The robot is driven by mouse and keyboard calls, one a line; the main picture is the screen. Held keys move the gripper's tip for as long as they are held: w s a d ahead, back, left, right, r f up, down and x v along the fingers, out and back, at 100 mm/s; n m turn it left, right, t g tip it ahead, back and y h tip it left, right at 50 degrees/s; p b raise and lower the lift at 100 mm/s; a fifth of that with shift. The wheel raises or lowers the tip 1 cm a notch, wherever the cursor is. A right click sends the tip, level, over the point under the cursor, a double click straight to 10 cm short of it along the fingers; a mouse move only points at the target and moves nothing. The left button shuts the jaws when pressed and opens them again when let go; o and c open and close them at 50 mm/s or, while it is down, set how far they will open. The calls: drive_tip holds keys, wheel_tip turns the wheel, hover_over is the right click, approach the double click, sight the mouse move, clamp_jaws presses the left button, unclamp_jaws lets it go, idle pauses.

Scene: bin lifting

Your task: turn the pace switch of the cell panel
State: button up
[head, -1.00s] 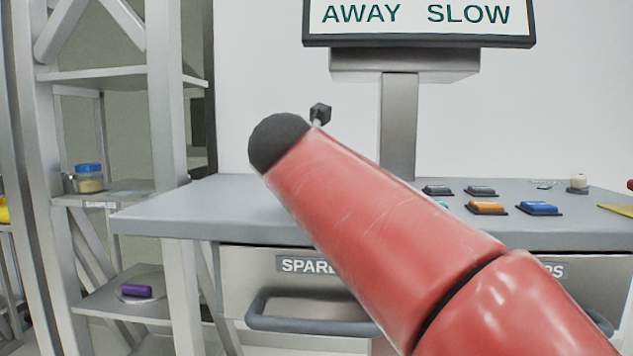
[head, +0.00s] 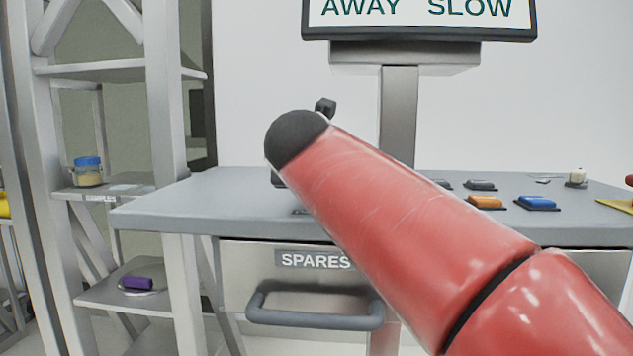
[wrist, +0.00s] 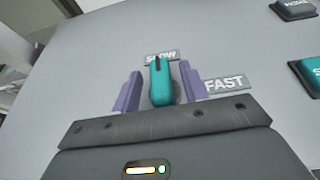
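The pace switch (wrist: 161,82) is a teal knob with a dark mark at its tip, seen in the wrist view on the grey panel top. Its tip points at the SLOW label (wrist: 160,56); the FAST label (wrist: 226,84) lies to its right. My gripper (wrist: 160,88) has its two purple fingers on either side of the knob, with a visible gap on each side. In the head view my red arm hides the switch and the gripper fingers. The display (head: 420,12) reads AWAY SLOW.
Orange (head: 486,202) and blue (head: 537,202) buttons sit on the grey panel table (head: 190,205), right of my arm. A SPARES drawer (head: 270,283) with a grey handle is below. A shelf rack (head: 172,130) stands at the left.

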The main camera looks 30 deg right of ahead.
drive_tip(key=v, duration=0.8)
idle(0.6)
